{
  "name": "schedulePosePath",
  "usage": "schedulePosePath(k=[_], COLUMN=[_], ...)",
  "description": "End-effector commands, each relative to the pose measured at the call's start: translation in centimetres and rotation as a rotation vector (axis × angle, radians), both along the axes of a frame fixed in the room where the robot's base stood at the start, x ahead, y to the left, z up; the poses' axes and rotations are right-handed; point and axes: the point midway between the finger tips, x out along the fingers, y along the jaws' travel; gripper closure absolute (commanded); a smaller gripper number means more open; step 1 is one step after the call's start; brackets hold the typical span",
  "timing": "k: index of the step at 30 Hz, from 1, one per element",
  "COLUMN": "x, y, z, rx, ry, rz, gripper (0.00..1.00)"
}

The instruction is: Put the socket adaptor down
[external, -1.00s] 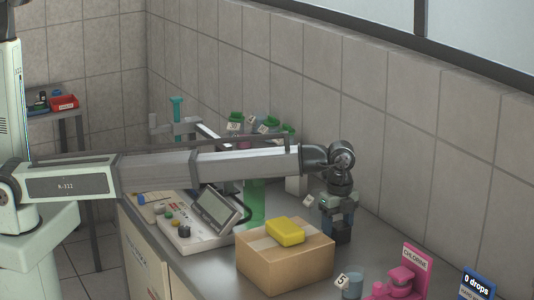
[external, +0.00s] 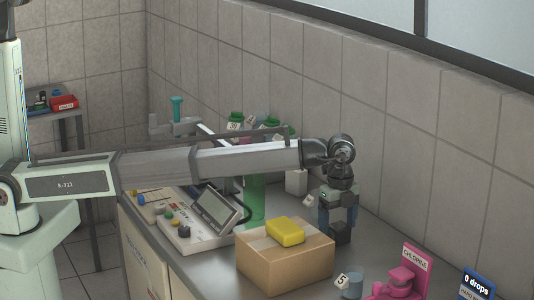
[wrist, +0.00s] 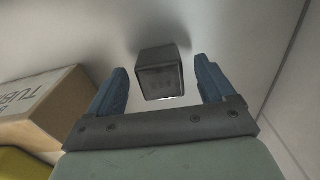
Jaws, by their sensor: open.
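The socket adaptor is a small dark grey block (external: 339,237) standing on the grey counter near the wall, right of the cardboard box. My gripper (external: 337,220) points down just above it, with its blue fingers spread. In the wrist view the adaptor (wrist: 160,78) lies between and beyond the fingertips of my gripper (wrist: 161,68), with a visible gap on each side. Its near face shows faint markings too small to read. Nothing is held.
A cardboard box (external: 280,262) with a yellow block (external: 285,231) on top stands left of the adaptor. A control panel (external: 195,228) is further left. A blue-grey cup (external: 351,285) and pink chlorine dispenser (external: 404,280) stand nearer the front. The tiled wall is close behind.

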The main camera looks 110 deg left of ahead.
Motion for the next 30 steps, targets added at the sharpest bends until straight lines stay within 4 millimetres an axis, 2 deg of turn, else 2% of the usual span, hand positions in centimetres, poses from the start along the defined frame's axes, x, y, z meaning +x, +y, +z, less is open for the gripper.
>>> schedulePosePath(k=[9,15,21,30], x=[0.1,0.1,0.0,0.0], y=[0.0,0.0,0.0,0.0], z=[6.1,8.9,10.1,10.3], rx=[0.001,0.001,0.000,0.000], ry=[-0.002,-0.001,0.000,0.000], rz=[0.000,0.000,0.000,0.000], gripper=[0.17,0.17,0.17,0.17])
